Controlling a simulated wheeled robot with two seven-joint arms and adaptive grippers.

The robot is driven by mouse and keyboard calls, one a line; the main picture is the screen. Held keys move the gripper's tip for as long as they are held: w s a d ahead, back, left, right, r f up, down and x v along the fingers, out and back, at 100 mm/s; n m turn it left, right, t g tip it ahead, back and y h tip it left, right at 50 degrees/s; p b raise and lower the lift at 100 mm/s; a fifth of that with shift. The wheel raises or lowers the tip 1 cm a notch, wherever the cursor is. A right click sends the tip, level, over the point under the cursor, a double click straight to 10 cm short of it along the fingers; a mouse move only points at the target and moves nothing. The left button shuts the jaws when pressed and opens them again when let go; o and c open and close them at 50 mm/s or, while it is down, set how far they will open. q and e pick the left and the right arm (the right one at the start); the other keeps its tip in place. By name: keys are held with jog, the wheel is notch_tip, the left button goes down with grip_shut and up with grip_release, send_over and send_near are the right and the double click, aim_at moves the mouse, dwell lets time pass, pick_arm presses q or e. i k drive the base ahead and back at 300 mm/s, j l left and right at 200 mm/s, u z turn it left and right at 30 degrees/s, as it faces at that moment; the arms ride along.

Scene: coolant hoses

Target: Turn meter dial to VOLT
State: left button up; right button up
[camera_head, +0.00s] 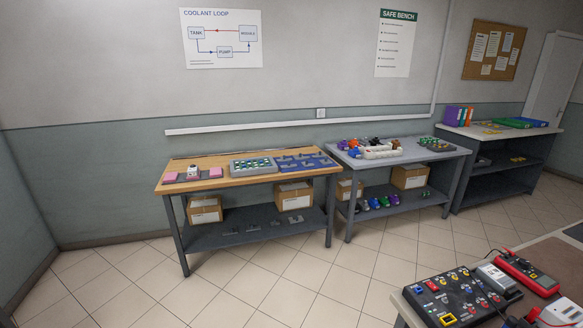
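A red handheld device that looks like the meter (525,272) lies at the lower right, on a table close to me. Its dial is too small to read, so I cannot tell where it points. Neither of my grippers shows in the head view.
A black panel (445,299) with coloured sockets and knobs stands beside the meter, with a grey box (494,278) between them. A wooden-topped bench (215,184), a grey bench (440,155) and a dark bench (495,134) line the wall. The tiled floor between is clear.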

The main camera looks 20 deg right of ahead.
aim_at(523, 264)
jog(key=i+z, duration=0.1)
jog(key=i, duration=0.7)
jog(key=i+z, duration=0.25)
jog(key=i, duration=0.15)
jog(key=i+j+z, duration=0.25)
jog(key=i, duration=0.15)
jog(key=i+z, duration=0.25)
jog(key=z, duration=0.2)
jog(key=i+z, duration=0.3)
jog(key=z, duration=0.15)
jog(key=i+z, duration=0.15)
jog(key=z, duration=0.3)
jog(key=i+z, duration=0.15)
jog(key=z, duration=0.3)
jog(key=i+j+z, duration=0.1)
jog(key=z, duration=0.3)
jog(key=i+j+z, duration=0.1)
jog(key=z, duration=0.35)
jog(key=i+j+z, duration=0.1)
jog(key=z, duration=0.35)
jog(key=j+z, duration=0.25)
jog(key=z, duration=0.2)
jog(key=i+j+z, duration=0.2)
jog(key=z, duration=0.15)
jog(key=i+j+z, duration=0.15)
jog(key=j+z, duration=0.25)
jog(key=i+j+z, duration=0.1)
jog(key=j+z, duration=0.25)
jog(key=l, duration=0.1)
